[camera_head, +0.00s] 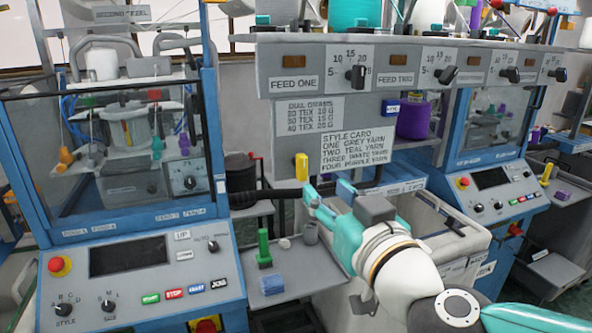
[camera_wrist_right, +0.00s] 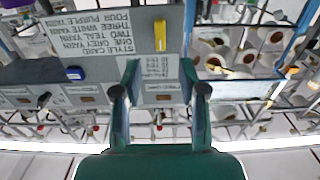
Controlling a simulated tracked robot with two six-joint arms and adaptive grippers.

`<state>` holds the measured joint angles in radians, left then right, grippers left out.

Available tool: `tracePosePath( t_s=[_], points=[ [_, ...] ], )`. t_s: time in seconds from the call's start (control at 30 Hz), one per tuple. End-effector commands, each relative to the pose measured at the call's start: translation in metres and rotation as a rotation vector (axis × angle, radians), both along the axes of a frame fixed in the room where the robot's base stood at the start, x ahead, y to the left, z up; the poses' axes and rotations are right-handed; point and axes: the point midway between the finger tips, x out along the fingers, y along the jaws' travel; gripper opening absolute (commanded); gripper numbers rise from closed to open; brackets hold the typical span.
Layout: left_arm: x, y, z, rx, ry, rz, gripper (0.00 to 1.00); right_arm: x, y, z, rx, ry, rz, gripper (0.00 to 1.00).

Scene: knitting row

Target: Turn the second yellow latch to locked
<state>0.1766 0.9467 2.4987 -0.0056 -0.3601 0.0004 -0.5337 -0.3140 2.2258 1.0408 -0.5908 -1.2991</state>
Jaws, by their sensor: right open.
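A yellow latch (camera_head: 302,167) stands upright on the grey panel, just left of the style card. It shows in the right wrist view (camera_wrist_right: 160,35), which is upside down, beyond the fingertips. Another yellow piece (camera_head: 547,172), perhaps a latch, is by the machine at far right. Which one is the second latch I cannot tell. My right gripper (camera_head: 328,192) is open and empty, below and slightly right of the near latch, and apart from it. In the right wrist view its two fingers (camera_wrist_right: 160,95) are spread apart. My left gripper is not in view.
The style card (camera_head: 358,150) and feed dials (camera_head: 355,76) are above my right gripper. A purple yarn cone (camera_head: 413,119) is to the right. The left machine's control panel (camera_head: 215,262) and a small tray with a green peg (camera_head: 264,249) are at lower left.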

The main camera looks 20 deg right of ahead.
Motion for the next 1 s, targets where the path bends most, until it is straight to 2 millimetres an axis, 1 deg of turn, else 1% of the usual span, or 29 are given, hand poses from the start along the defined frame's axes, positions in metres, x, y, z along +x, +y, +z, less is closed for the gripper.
tracePosePath(
  t_s=[0.03, 0.2, 0.4, 0.5, 0.6, 0.7, 0.97, 1.0],
  points=[
    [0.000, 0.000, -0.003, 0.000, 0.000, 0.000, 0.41, 0.013, 0.000, -0.003, -0.001, 0.003, -0.003, 0.42],
    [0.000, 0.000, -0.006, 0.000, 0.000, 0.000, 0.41, 0.051, 0.002, -0.002, -0.002, 0.003, -0.002, 0.42],
    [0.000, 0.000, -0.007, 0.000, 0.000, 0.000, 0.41, 0.087, 0.003, -0.002, -0.001, 0.003, -0.001, 0.42],
    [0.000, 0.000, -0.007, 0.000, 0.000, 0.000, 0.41, 0.099, 0.004, 0.000, 0.000, 0.000, 0.000, 0.42],
    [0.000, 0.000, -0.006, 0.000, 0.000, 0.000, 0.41, 0.106, 0.004, 0.000, 0.000, 0.000, -0.001, 0.42],
    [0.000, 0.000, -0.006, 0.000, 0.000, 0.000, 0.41, 0.110, 0.004, 0.000, -0.001, -0.001, 0.000, 0.42],
    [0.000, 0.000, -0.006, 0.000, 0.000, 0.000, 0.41, 0.110, 0.004, 0.000, 0.000, -0.001, 0.000, 0.42],
    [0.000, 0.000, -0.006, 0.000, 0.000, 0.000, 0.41, 0.110, 0.004, 0.000, 0.000, -0.001, 0.000, 0.37]
  ],
)
